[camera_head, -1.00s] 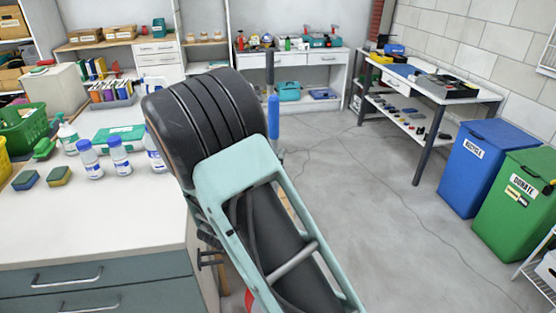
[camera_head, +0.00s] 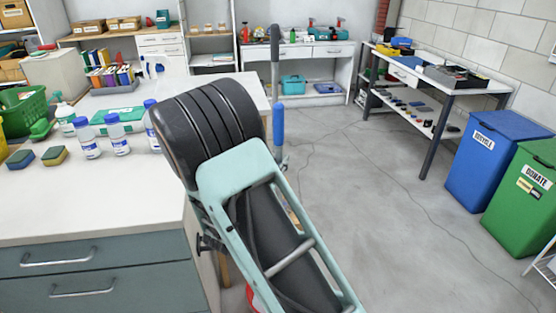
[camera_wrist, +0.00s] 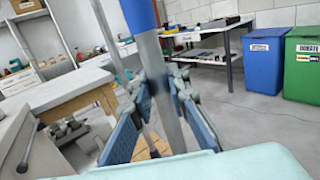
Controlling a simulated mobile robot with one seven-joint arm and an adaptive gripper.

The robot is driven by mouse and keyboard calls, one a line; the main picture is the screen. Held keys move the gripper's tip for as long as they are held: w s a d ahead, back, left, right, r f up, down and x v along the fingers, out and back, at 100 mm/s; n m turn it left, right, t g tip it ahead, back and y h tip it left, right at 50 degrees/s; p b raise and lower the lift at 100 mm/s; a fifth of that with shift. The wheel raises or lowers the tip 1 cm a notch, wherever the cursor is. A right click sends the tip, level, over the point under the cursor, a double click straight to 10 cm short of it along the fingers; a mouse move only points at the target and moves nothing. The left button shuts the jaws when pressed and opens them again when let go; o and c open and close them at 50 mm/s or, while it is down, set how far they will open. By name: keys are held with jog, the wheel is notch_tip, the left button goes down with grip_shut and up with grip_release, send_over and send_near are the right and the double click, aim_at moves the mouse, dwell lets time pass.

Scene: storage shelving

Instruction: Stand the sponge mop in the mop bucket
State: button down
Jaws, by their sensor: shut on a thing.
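The mop's upright handle shows in the head view, with a blue grip (camera_head: 278,126) and a dark grey upper length (camera_head: 275,60). In the wrist view, the blue grip (camera_wrist: 139,14) is at the top and the grey pole (camera_wrist: 163,95) runs down between the fingers. My gripper (camera_wrist: 158,96) is shut on the pole below the blue grip. In the head view my arm hides most of the gripper. The sponge head is hidden. I cannot make out the mop bucket; a red thing (camera_head: 255,299) beside my arm is mostly hidden.
A white counter (camera_head: 60,215) with bottles and sponges stands close on the left. Blue (camera_head: 490,160) and green (camera_head: 525,205) bins stand at right. A workbench (camera_head: 435,100) is behind them. The grey floor (camera_head: 390,220) between is open, with a thin cable across it.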

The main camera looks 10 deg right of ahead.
notch_tip(320, 180, down, 15)
jog(key=b, duration=1.1)
jog(key=shift+f+b, duration=0.55)
jog(key=shift+f, duration=0.2)
dwell(0.5)
jog(key=c, duration=1.8)
grip_release()
jog(key=shift+o, duration=0.2)
